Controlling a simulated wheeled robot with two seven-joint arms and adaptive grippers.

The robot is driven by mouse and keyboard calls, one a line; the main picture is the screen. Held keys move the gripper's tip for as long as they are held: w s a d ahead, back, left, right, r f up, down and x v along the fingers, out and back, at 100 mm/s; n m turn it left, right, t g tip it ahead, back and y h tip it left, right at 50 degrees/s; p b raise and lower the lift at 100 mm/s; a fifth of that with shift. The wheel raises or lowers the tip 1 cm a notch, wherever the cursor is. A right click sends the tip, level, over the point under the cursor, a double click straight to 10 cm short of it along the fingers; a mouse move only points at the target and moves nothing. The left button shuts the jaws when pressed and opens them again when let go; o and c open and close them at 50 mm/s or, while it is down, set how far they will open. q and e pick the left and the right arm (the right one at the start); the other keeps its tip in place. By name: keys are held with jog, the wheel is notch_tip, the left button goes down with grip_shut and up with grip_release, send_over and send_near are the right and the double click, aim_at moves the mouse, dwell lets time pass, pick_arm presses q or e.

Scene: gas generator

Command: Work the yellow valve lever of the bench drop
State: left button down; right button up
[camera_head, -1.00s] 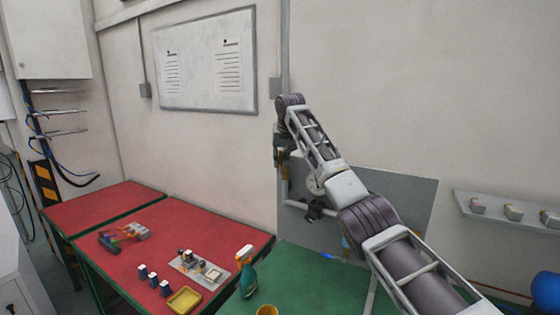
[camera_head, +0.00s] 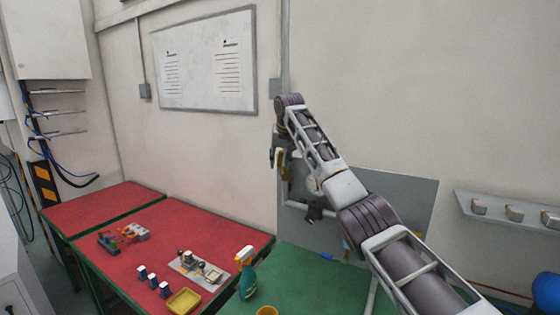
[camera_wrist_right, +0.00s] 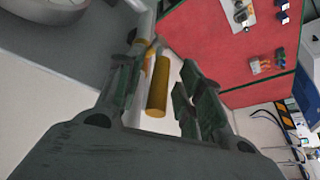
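The yellow valve lever (camera_wrist_right: 158,85) shows in the right wrist view as a yellow bar between the two fingers of my right gripper (camera_wrist_right: 160,88). The fingers are open. A gap shows between the lever and the right-hand finger; I cannot tell whether the left-hand finger touches it. In the head view, my right gripper (camera_head: 278,160) is at the pipe by the wall, with a small yellow part of the lever (camera_head: 283,165) beside it. My forearm hides part of the valve and pipe. My left gripper is out of view.
A grey panel (camera_head: 408,205) stands behind my right arm, above a green bench (camera_head: 305,285) with a spray bottle (camera_head: 246,275) and a yellow cup (camera_head: 267,311). A red-topped table (camera_head: 215,232) holds small parts and a yellow tray (camera_head: 184,301). A wall shelf (camera_head: 500,208) is at the right.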

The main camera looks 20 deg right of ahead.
jog(key=shift+r, duration=0.15)
jog(key=v, duration=1.1)
jog(key=shift+s+r, duration=0.15)
jog(key=shift+r, duration=0.15)
